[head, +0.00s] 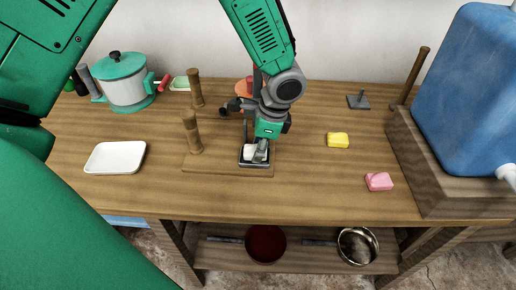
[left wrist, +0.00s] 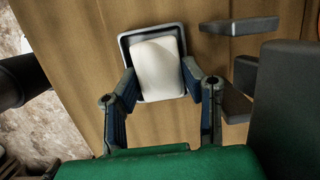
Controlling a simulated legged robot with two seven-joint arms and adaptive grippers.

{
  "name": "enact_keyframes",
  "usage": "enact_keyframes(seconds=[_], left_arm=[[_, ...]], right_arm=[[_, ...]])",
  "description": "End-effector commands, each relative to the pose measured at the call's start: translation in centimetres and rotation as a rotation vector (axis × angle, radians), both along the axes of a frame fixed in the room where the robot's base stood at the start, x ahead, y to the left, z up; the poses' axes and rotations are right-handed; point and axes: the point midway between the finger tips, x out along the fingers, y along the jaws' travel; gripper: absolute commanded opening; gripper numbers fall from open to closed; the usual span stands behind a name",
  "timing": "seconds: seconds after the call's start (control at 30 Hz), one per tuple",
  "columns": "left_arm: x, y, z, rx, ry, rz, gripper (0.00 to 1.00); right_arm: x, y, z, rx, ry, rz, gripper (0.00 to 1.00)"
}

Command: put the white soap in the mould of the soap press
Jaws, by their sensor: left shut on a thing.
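The white soap (head: 249,151) is between the fingers of my left gripper (head: 257,153), over the dark-rimmed mould (head: 246,164) of the soap press. In the left wrist view the soap (left wrist: 158,68) lies within the mould's outline (left wrist: 125,46), slightly turned against it, with the left gripper's fingertips (left wrist: 158,78) at its near sides. I cannot tell whether the soap rests on the mould's floor or is held just above it. The press's wooden base (head: 200,164) carries the mould at its right end. My right gripper is in neither view.
Wooden posts (head: 190,132) stand left of the mould. A white tray (head: 115,158) and a lidded pot (head: 125,84) are farther left. Yellow soap (head: 338,140) and pink soap (head: 378,181) lie to the right, before a blue container (head: 465,90). The front table strip is clear.

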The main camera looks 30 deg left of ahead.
Motion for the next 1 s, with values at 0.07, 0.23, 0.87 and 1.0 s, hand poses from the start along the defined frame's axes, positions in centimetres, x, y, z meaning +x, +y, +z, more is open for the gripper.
enact_keyframes(seconds=[0.07, 0.23, 0.87, 1.0], left_arm=[[-0.90, -0.36, -1.35, -0.009, 0.023, -0.003, 0.02], [-0.97, -0.43, -1.75, -0.010, 0.024, -0.003, 0.02], [-0.98, -0.55, -1.93, -0.013, 0.024, -0.003, 0.66], [-0.86, -0.48, -1.88, -0.012, 0.021, -0.002, 0.66]], right_arm=[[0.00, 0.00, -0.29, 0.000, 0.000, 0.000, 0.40], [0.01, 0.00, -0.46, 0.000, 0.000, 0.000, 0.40], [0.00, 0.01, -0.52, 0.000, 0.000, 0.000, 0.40], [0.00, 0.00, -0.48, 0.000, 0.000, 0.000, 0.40]])
